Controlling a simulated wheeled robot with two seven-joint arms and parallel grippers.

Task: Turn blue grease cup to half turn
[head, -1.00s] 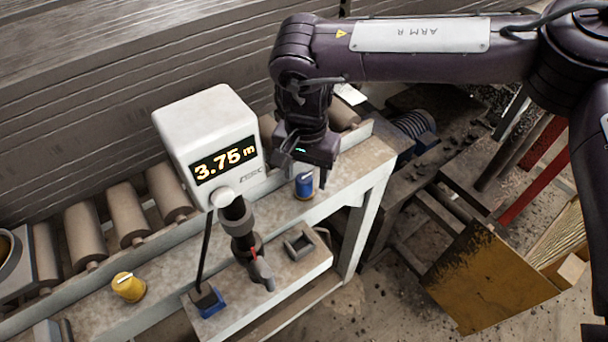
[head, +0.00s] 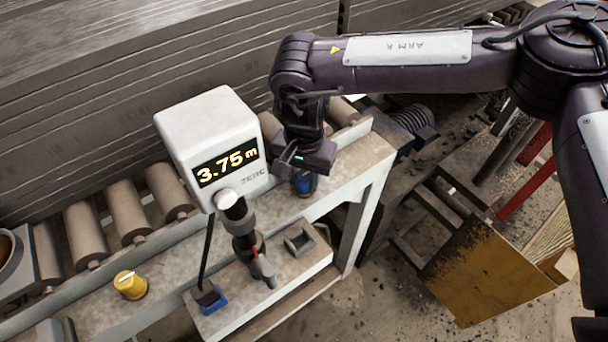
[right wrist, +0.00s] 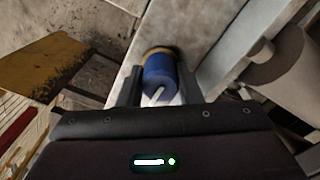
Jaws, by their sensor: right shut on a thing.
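The blue grease cup (head: 304,184) stands on the conveyor's side rail, to the right of the display box. Its brass-coloured base and white pointer line show in the right wrist view, where the blue cup (right wrist: 160,78) sits between the two fingers. My right gripper (right wrist: 158,88) points down over it and is shut on it. In the head view the right gripper (head: 303,172) hides the cup's top. The left gripper is not in view.
A yellow cup (head: 130,285) stands on the same rail to the left. The white display box (head: 212,135) reads 3.75 m. A black-handled tool (head: 243,232) and a small square holder (head: 300,240) are in front. A stack of grey boards (head: 120,80) lies behind.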

